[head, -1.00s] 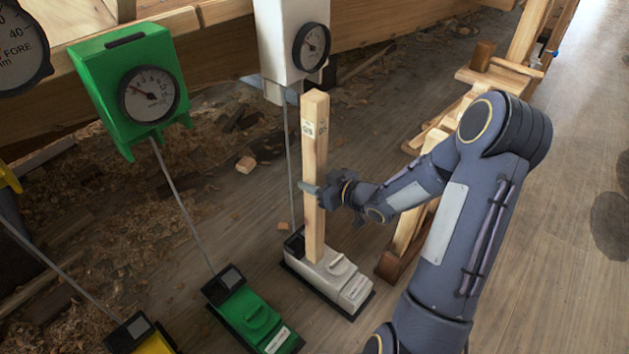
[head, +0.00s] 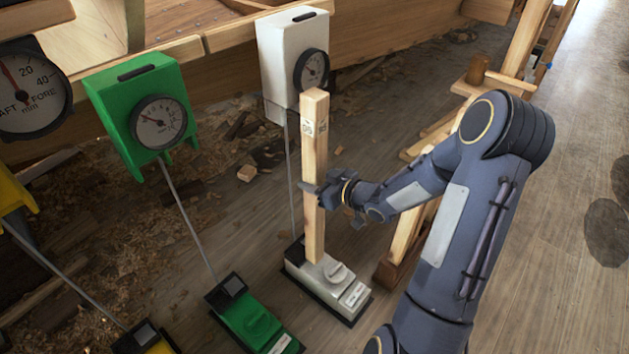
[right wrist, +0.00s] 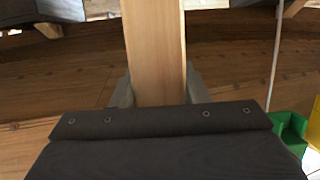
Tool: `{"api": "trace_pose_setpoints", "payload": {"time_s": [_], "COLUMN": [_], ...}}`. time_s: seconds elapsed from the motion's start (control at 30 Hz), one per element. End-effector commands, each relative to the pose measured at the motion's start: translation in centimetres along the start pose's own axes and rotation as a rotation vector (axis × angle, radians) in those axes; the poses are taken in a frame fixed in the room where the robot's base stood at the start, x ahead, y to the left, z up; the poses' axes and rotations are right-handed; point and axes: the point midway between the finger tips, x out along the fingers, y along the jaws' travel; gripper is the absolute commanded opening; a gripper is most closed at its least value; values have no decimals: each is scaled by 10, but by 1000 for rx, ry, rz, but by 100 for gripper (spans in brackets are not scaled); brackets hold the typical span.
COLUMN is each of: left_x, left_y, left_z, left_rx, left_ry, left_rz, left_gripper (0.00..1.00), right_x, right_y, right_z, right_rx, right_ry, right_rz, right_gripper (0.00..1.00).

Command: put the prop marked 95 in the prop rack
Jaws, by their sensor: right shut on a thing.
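A long square wooden prop (head: 315,160) stands nearly upright in the head view, with small dark marks near its top that are too small to read surely. My right gripper (head: 317,194) is shut on it around its middle. In the right wrist view the prop (right wrist: 155,50) runs up from between the fingers. The prop's lower end shows in front of a white-grey base unit; I cannot tell whether they touch. A wooden rack-like frame (head: 404,225), likely the prop rack, stands to the right, partly hidden behind my right arm. My left gripper is not in view.
A white gauge box (head: 285,55) and a green gauge box (head: 128,95) stand on thin rods above a white-grey base (head: 330,280) and a green base (head: 250,315). Yellow gauge parts are at the far left. Wood shavings litter the floor under the hull; the floor at right is clear.

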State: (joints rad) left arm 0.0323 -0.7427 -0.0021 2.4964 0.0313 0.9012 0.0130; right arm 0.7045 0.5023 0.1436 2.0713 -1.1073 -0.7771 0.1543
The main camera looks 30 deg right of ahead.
Motion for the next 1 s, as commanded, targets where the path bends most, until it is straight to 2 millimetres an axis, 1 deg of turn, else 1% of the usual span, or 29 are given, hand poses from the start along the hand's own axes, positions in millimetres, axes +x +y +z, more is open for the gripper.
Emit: {"api": "trace_pose_setpoints", "payload": {"time_s": [0.03, 0.1, 0.47, 0.57, 1.0], "left_x": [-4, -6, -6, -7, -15], "left_y": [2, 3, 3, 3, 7], "left_z": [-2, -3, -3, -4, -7], "left_rx": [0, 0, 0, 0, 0], "left_ry": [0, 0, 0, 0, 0], "left_rz": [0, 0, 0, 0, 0], "left_gripper": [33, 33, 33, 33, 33], "right_x": [-2, -2, -3, -9, -49], "right_y": [0, 0, 0, 1, 0], "right_z": [-7, -9, -9, -8, 5], "right_rx": [-2, -2, -2, -2, -1], "right_ry": [4, 4, 4, 4, 3], "right_rz": [0, -1, 0, 1, 1], "right_gripper": [0, 0, 0, 0, 0]}}
